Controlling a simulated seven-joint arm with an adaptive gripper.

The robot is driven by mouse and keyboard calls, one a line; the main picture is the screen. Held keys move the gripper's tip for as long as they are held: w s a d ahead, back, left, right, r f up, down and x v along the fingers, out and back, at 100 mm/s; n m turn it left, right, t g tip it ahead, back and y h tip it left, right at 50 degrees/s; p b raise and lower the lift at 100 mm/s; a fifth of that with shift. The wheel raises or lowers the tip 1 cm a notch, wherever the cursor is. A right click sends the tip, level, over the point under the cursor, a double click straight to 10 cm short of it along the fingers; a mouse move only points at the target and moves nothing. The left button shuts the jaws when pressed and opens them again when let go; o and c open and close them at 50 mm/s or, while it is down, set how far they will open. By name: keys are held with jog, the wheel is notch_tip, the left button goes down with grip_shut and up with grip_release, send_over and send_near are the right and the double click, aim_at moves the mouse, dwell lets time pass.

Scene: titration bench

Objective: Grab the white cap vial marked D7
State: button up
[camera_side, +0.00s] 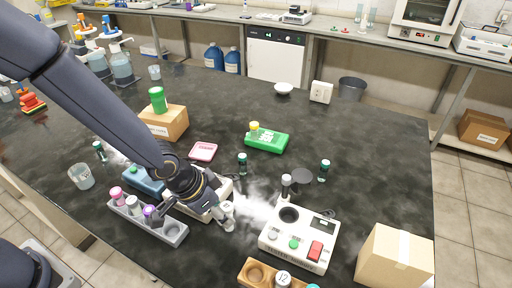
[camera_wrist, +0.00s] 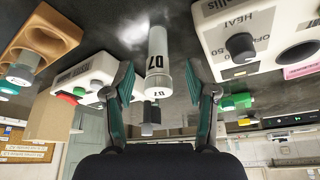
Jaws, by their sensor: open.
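The vial marked D7 (camera_wrist: 157,45) is pale and has a white cap (camera_wrist: 158,92) that also carries the mark D7. In the wrist view it lies between the two fingers of my gripper (camera_wrist: 159,76), cap end towards the palm. A gap shows on each side of it, so the fingers are open and not clamped on it. In the side view my gripper (camera_side: 222,212) is low over the bench, between the grey rack and the white button device. The vial is small and hard to separate from the fingers there.
A grey rack (camera_side: 172,234) with pink, white and purple caps is left of my gripper. A white device with red and green buttons (camera_side: 270,237) stands right. A knobbed heater (camera_wrist: 215,30) is close by.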

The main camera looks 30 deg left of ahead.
jog(key=x, duration=0.5)
jog(key=shift+d+f, duration=0.1)
jog(key=shift+c, duration=0.4)
jog(key=c, duration=1)
